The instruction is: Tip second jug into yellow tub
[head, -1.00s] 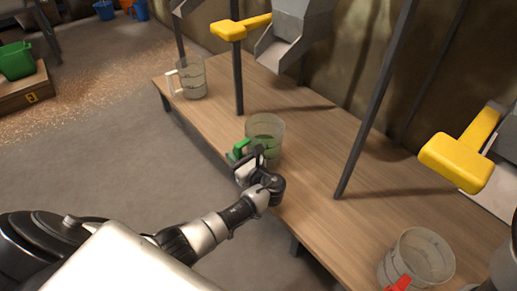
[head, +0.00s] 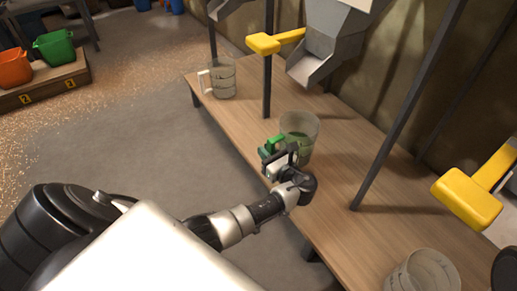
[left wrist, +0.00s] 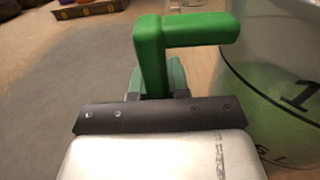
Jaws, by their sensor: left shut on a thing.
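A clear jug (head: 301,133) with a green handle stands upright on the wooden bench, under the middle chute. Its lower part looks green-tinted. My left gripper (head: 279,158) is shut on the green handle, at the jug's near left side. In the left wrist view the green handle (left wrist: 187,30) rises from between the fingers, and the clear jug wall (left wrist: 285,90) with dark markings shows at the right. The fingertips are largely hidden there. No yellow tub is in view. My right gripper is not in view.
A white-handled jug (head: 222,78) stands at the bench's far end; another clear jug (head: 424,275) is cut off at the bottom. Yellow levers (head: 264,44) (head: 467,198) and dark posts (head: 408,105) rise around the bench. Orange (head: 14,68) and green (head: 54,47) tubs sit on a wooden platform (head: 45,85).

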